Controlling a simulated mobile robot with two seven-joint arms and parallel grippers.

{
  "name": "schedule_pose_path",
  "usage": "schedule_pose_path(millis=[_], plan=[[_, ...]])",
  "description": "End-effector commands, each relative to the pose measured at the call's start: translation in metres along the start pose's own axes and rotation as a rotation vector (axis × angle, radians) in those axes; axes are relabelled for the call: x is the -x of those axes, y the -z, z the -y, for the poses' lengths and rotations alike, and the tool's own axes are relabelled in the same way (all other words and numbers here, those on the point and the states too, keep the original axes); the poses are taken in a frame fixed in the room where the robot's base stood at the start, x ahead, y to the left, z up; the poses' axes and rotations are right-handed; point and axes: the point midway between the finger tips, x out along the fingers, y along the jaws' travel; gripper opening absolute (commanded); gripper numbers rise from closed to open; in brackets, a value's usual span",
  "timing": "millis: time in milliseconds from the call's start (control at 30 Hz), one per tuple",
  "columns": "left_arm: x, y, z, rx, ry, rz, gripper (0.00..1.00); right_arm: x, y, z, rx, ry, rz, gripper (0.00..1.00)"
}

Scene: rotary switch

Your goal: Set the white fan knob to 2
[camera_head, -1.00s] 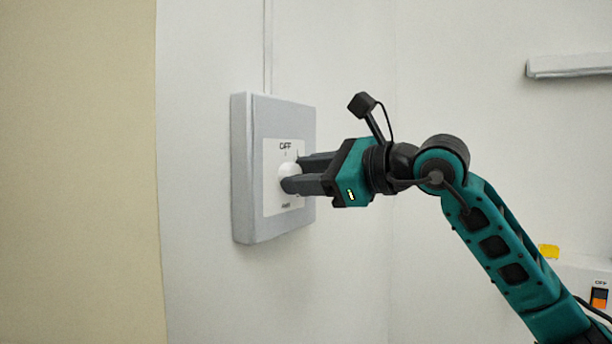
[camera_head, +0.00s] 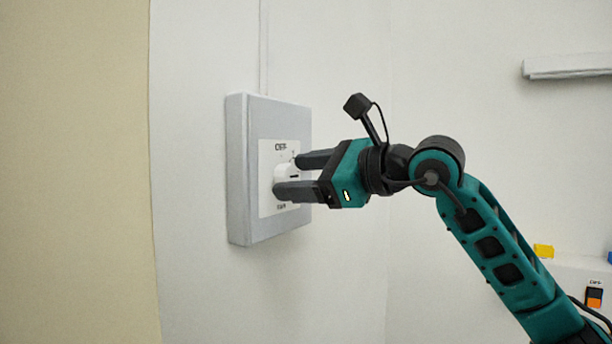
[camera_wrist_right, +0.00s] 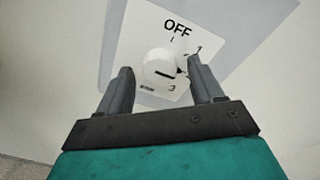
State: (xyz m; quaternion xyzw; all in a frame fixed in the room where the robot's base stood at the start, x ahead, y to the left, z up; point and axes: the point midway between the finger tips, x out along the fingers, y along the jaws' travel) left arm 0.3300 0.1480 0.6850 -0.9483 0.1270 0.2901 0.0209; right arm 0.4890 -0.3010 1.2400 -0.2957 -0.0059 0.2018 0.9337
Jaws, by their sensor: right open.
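The white fan knob (camera_head: 284,175) sits on the white dial plate of a grey wall box (camera_head: 238,190). The plate reads "OFF" at its top. My right gripper (camera_head: 286,176) is open, with one finger on each side of the knob. In the wrist view the fingers (camera_wrist_right: 162,85) stand apart from the knob, the right one nearer to it. My left gripper is not in view.
A thin conduit (camera_head: 263,50) runs up the wall above the box. A white rail (camera_head: 568,66) is on the wall at the upper right. A white panel with an orange switch (camera_head: 595,297) and a yellow piece (camera_head: 544,251) are at the lower right. The wall around the box is clear.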

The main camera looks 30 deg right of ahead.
Motion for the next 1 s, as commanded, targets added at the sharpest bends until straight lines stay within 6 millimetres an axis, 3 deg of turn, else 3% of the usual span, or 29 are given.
schedule_pose_path(millis=[167,700,1000], plan=[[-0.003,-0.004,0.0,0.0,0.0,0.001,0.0,0.012,0.002,0.0,0.001,0.003,-0.002,0.66],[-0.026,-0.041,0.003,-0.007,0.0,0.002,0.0,0.105,0.003,-0.002,0.001,0.002,-0.001,0.66],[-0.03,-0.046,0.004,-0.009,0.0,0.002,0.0,0.128,0.001,0.0,0.0,0.0,-0.001,0.66]])
